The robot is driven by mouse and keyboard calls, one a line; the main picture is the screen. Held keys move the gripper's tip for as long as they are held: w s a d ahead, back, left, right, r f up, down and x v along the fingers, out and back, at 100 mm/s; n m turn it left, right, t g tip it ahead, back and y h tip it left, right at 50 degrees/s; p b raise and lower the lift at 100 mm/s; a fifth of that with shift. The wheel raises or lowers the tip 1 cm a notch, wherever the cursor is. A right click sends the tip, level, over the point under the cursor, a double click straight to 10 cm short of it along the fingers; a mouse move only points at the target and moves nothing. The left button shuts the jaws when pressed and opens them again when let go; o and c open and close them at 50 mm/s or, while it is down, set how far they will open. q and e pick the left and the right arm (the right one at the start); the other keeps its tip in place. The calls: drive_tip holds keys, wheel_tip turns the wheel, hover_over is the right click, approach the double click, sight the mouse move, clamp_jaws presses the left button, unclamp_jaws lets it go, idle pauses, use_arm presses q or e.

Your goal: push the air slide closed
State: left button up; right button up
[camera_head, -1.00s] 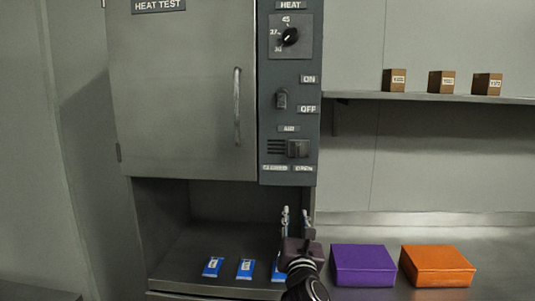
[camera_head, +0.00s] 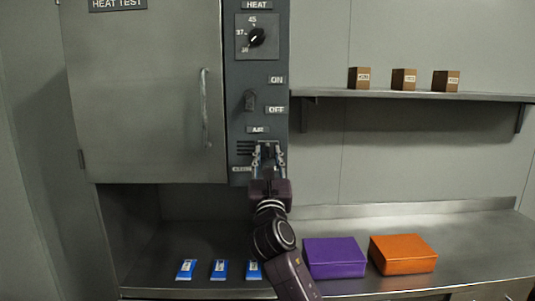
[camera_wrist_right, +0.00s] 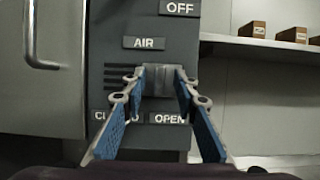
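The air slide (camera_head: 267,149) is a small dark block under the AIR label on the grey control panel. In the right wrist view the slide (camera_wrist_right: 160,82) stands above the OPEN label, right of the vent slots; the CLOSED label is partly hidden by a finger. My right gripper (camera_head: 268,155) is at the panel with its fingers apart, one on each side of the slide. In the wrist view the gripper's fingertips (camera_wrist_right: 161,74) are very near the slide's sides; whether they touch it, I cannot tell. My left gripper is out of view.
The closed cabinet door (camera_head: 145,90) with a vertical handle (camera_head: 206,108) is left of the panel. Below are several blue packets (camera_head: 219,269), a purple box (camera_head: 334,257) and an orange box (camera_head: 402,254). A shelf (camera_head: 420,96) with three brown boxes is at right.

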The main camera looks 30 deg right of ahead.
sight(243, 143)
clamp_jaws()
drive_tip(key=shift+w, duration=0.1)
idle(0.3)
drive_tip(key=w+a, duration=0.2)
drive_tip(key=a, duration=0.1)
drive_tip(key=w+a, duration=0.1)
drive_tip(key=a, duration=0.1)
drive_tip(key=shift+w+a, duration=0.15)
drive_tip(key=shift+a, duration=0.05)
drive_tip(key=shift+w+a, duration=0.1)
drive_tip(key=shift+a, duration=0.15)
drive_tip(key=shift+d, duration=0.1)
unclamp_jaws()
drive_tip(key=shift+a, duration=0.2)
drive_tip(key=shift+d, duration=0.1)
